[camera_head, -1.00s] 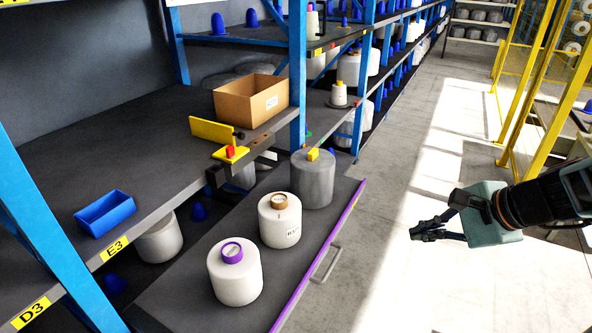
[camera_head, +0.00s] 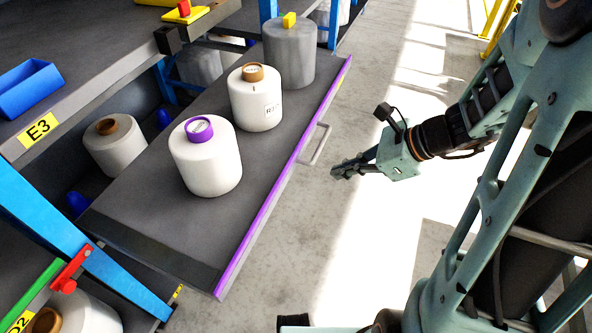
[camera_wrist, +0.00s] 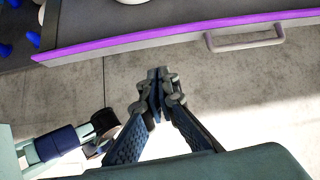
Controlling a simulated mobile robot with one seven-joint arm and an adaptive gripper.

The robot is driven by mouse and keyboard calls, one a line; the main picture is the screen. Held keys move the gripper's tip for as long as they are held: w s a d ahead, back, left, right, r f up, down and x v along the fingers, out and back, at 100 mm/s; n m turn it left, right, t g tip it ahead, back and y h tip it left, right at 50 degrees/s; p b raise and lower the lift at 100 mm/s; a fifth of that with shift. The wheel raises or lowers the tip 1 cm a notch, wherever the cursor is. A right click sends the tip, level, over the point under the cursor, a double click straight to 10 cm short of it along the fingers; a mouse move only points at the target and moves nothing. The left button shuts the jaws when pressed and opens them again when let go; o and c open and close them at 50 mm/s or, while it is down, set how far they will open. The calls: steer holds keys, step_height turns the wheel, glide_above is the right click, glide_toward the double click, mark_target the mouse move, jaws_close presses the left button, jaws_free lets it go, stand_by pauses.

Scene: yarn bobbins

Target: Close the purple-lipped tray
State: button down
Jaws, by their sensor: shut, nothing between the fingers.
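The purple-lipped tray (camera_head: 262,160) is pulled out from the shelf, its purple lip (camera_head: 284,171) facing the aisle. A grey bar handle (camera_head: 318,146) sticks out of its front face. Two white bobbins, one with a purple top (camera_head: 207,160) and one with a brown top (camera_head: 255,98), and a grey bobbin (camera_head: 289,52) stand on it. My gripper (camera_head: 336,172) is shut and empty in the aisle, apart from the tray, just right of the handle. In the wrist view the handle (camera_wrist: 246,42) shows beyond my fingertips (camera_wrist: 158,75), up and to the right.
A blue bin (camera_head: 28,88) sits on the shelf at left. A white bobbin with a brown top (camera_head: 115,147) stands behind the tray, under the shelf. A blue post (camera_head: 75,245) rises near the tray's near end. The aisle floor is clear.

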step_height(320, 180, down, 3)
steer(key=a+b, duration=0.1)
steer(key=m+b, duration=0.1)
steer(key=b, duration=0.4)
glide_toward(279, 187)
steer(key=shift+x, duration=2.9)
steer(key=shift+a, duration=0.1)
